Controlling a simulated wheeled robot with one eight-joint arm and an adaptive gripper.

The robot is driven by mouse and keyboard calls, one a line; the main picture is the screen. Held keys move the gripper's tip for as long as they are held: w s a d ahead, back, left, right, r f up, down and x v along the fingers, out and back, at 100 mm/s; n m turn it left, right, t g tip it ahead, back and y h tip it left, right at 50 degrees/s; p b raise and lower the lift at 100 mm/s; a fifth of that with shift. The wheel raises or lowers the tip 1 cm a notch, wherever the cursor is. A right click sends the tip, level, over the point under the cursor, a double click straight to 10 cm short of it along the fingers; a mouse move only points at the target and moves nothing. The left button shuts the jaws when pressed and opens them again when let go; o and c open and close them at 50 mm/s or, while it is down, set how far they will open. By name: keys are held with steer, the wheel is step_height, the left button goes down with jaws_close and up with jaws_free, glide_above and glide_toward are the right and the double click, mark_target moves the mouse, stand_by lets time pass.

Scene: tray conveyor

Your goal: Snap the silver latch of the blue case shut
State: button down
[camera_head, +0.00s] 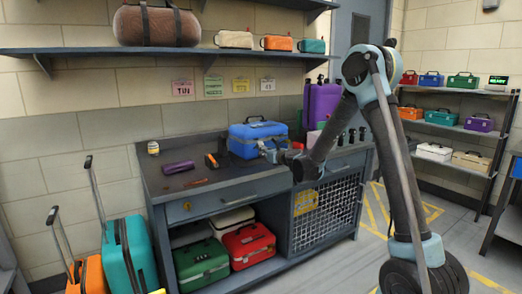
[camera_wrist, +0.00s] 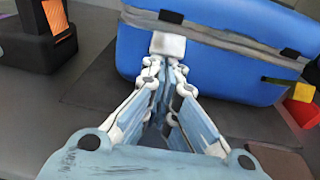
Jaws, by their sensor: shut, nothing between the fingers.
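The blue case (camera_head: 257,138) stands on the workbench with its lid down and its dark handle on top. In the wrist view its blue front (camera_wrist: 215,75) fills the upper right, with a grey seam band between lid and body. A pale silver block, which looks like the latch (camera_wrist: 168,44), sits on the front just below the seam. My gripper (camera_wrist: 165,65) is shut and empty, its fingertips at the lower edge of this block. Whether they touch it, and whether the latch is fastened, I cannot tell. In the head view my gripper (camera_head: 270,153) is at the case's front and hides the latch.
On the workbench (camera_head: 225,192) lie a purple cylinder (camera_head: 178,167) and an orange-and-black tool (camera_head: 211,160), left of the case. A purple suitcase (camera_head: 322,104) stands behind to the right. Red and yellow blocks (camera_wrist: 301,103) lie close right of the case in the wrist view.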

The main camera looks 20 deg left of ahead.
steer(key=shift+r, duration=1)
steer(key=shift+f+v, duration=0.2)
steer(key=shift+v, duration=1.8)
steer(key=shift+d, duration=0.15)
steer(key=s+d+n+g+h, duration=0.1)
steer(key=s+d+n, duration=0.4)
steer(key=d, duration=0.3)
steer(key=s+d+r+n+g+h, duration=0.1)
steer(key=s+d+n+h, duration=0.1)
steer(key=s+d+n, duration=0.45)
steer(key=s+d+n+g+h, duration=0.1)
steer(key=s+d+n, duration=0.15)
steer(key=d, duration=0.75)
steer(key=s+d+f+n+g+h, duration=0.2)
steer(key=s+d+f+n+h, duration=0.2)
steer(key=s+d, duration=1)
steer(key=s+d+f+n+g+h, duration=0.3)
steer(key=s+d+f+n+h, duration=0.2)
steer(key=s+d, duration=0.9)
step_height(320, 180, down, 5)
steer(key=n, duration=0.2)
steer(key=shift+r+n, duration=0.2)
steer(key=shift+n, duration=0.2)
